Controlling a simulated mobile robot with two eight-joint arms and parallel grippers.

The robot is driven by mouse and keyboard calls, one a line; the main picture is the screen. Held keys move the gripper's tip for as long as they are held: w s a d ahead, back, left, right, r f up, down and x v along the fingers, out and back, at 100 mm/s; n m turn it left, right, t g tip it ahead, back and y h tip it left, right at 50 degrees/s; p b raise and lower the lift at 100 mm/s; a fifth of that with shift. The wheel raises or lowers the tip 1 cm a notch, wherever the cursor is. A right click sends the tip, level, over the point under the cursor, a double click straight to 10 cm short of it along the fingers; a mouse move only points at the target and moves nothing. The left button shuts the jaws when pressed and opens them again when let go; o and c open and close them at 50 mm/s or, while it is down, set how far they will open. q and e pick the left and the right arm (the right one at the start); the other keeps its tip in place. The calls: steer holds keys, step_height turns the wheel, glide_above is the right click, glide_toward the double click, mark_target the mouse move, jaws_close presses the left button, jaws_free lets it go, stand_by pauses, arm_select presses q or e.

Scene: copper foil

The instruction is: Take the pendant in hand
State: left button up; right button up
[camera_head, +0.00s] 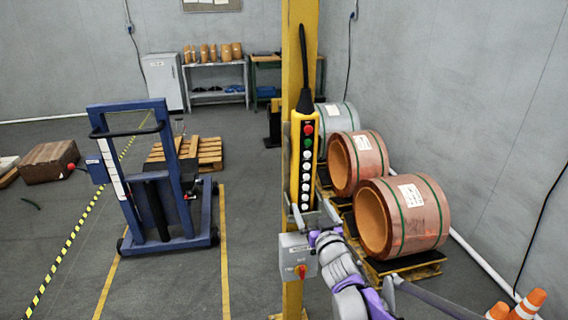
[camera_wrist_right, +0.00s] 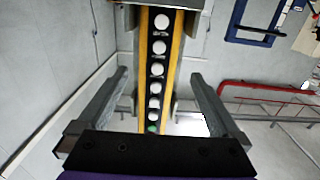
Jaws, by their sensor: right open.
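The pendant (camera_head: 307,165) is a long yellow control box with a black face, a red button, a green button and several white ones. It is upright against the yellow post, with a black sleeve and cable rising from its top. My right gripper (camera_head: 311,208) is at its lower end, coming from below right. In the right wrist view the pendant (camera_wrist_right: 157,70) runs between the two spread fingers of my right gripper (camera_wrist_right: 158,79), with gaps visible on both sides. Whether a finger touches it in depth is hard to tell. My left gripper is out of view.
The yellow post (camera_head: 291,90) stands right behind the pendant. A grey switch box (camera_head: 297,256) with a red knob sits just below. Copper coils (camera_head: 405,216) on pallets are to the right, with orange cones (camera_head: 527,304) in front. A blue lifter (camera_head: 160,185) stands left; floor around it is open.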

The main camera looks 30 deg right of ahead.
mark_target(303, 187)
steer(key=x, duration=0.4)
steer(key=shift+w+d+r, duration=0.1)
steer(key=shift+w+d, duration=0.05)
steer(key=shift+w, duration=0.15)
steer(key=p+x, duration=0.1)
steer(key=x, duration=0.4)
steer(key=shift+w+d, duration=0.15)
steer(key=shift+w, duration=0.25)
steer(key=shift+s, duration=0.1)
steer(key=shift+c, duration=1)
jaws_close()
